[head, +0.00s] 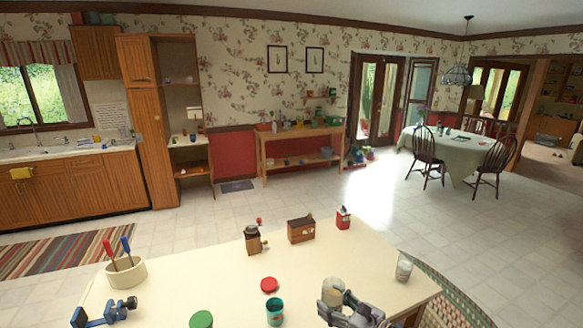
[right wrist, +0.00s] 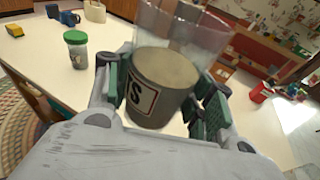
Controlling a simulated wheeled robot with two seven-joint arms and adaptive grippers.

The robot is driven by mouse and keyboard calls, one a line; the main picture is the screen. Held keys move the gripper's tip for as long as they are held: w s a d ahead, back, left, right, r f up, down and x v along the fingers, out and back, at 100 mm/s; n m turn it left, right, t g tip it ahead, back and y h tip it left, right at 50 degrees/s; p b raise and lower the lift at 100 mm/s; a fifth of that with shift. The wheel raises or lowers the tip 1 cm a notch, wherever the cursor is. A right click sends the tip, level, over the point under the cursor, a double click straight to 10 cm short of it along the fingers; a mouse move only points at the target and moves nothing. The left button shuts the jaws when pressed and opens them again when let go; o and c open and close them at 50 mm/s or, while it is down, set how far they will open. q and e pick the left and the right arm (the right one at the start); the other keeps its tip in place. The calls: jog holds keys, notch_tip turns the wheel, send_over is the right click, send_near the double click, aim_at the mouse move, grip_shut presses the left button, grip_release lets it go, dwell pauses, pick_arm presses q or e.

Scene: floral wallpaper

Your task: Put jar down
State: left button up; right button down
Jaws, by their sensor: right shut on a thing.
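My right gripper (head: 345,303) is at the front right of the cream table. It is shut on a glass jar (head: 333,287), which shows as a small pale and grey shape in the head view. In the right wrist view the jar (right wrist: 163,84) sits between the green finger pads. It has clear glass above, a grey-brown lower part and a label with a dark letter. I cannot tell whether its base touches the table (head: 225,270). My left gripper is not in view.
A teal cup (head: 275,312), red lid (head: 269,285) and green lid (head: 201,319) are left of the jar. A clear glass (head: 403,268) stands right. A grinder (head: 252,240), wooden box (head: 301,230) and red tin (head: 343,218) line the far edge. Bare tabletop lies between.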

jog(key=shift+f, duration=0.1)
jog(key=s+d+f+m+t+h+b, duration=0.4)
jog(key=s+d+f+m+h, duration=0.1)
jog(key=d+f+m+h, duration=0.3)
jog(key=shift+s+d+f+h, duration=0.25)
jog(key=shift+d+f+h, duration=0.2)
jog(key=shift+d+h, duration=0.75)
dwell(1.0)
jog(key=shift+a, duration=0.1)
dwell(0.6)
